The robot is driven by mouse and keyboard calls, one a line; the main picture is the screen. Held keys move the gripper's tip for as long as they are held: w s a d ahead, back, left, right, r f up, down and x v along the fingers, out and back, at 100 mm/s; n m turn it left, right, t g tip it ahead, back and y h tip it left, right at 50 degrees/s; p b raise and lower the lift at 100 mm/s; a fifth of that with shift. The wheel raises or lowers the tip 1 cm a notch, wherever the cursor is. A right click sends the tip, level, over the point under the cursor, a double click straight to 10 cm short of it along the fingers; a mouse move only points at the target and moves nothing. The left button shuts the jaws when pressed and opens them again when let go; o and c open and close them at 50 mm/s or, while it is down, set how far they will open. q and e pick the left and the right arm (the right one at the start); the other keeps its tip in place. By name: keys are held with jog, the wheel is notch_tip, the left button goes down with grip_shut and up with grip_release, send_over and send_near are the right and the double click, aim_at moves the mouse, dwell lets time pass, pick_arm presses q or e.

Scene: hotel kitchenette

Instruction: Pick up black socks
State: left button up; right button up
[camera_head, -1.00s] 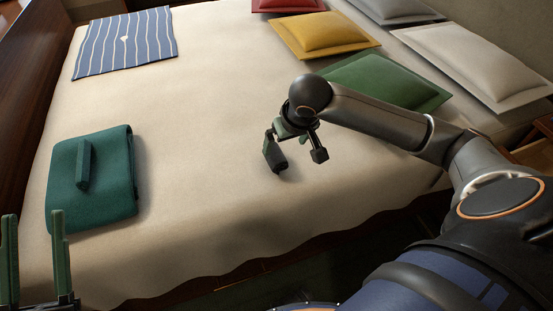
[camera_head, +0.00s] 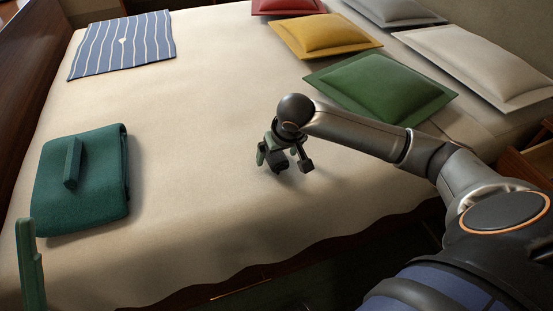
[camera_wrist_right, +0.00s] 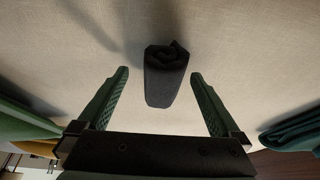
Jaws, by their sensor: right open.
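The black socks (camera_wrist_right: 167,78) are a dark rolled bundle lying on the bed's cream cover. In the right wrist view they sit centrally between and slightly beyond the green fingertips of my right gripper (camera_wrist_right: 160,74), with a gap on each side. In the head view my right gripper (camera_head: 284,160) is low over the bed, fingers down and open; its wrist and fingers mostly hide the socks.
A folded teal cloth item (camera_head: 100,190) lies on the bed at left. A blue striped cloth (camera_head: 122,45) is at the far left. Green (camera_head: 380,88), yellow (camera_head: 322,36) and pale pillows (camera_head: 490,62) lie toward the right. The bed's middle is clear.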

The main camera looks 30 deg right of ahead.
jog(key=shift+c, duration=0.2)
jog(key=c, duration=1.3)
